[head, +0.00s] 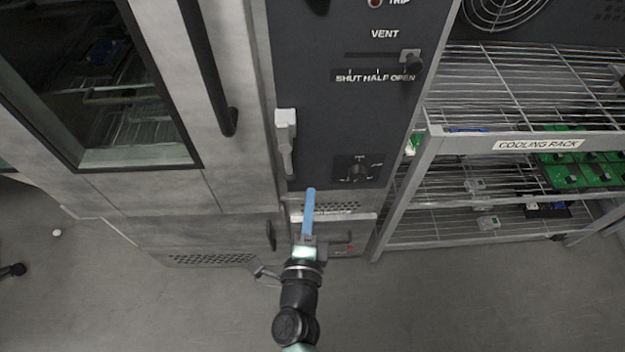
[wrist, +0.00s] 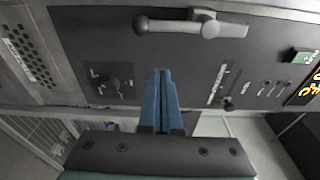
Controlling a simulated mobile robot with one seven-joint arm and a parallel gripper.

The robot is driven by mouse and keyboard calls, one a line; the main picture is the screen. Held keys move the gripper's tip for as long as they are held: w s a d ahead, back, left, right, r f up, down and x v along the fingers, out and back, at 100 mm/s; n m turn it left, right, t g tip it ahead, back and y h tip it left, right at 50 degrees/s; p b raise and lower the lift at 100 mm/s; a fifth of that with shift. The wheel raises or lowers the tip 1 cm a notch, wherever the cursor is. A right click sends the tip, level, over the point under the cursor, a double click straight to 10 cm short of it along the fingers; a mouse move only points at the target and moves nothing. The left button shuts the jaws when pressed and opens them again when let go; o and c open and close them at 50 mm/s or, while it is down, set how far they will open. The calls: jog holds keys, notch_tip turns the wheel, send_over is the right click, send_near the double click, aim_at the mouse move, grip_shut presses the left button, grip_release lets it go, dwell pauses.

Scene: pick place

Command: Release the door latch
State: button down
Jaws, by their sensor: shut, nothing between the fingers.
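The door latch (head: 285,142) is a pale grey lever on the left edge of the dark control panel (head: 335,120), beside the oven door. In the head view its thicker block is at the top and its lever hangs down. In the wrist view the latch (wrist: 190,24) lies across the top, wholly visible. My gripper (head: 311,190) has blue fingers and is shut and empty. In the head view the fingertips show below and right of the latch. In the wrist view the fingertips (wrist: 162,72) are below the latch, apart from it in the picture.
The oven door (head: 160,60) has a window and a long dark handle (head: 208,70). A rotary knob (head: 357,171) and a vent slider (head: 411,62) at the OPEN end are on the panel. A wire cooling rack (head: 535,144) with green boards stands right. Floor is clear at front.

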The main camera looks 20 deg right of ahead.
jog(key=shift+v, duration=1.2)
jog(key=shift+d, duration=0.15)
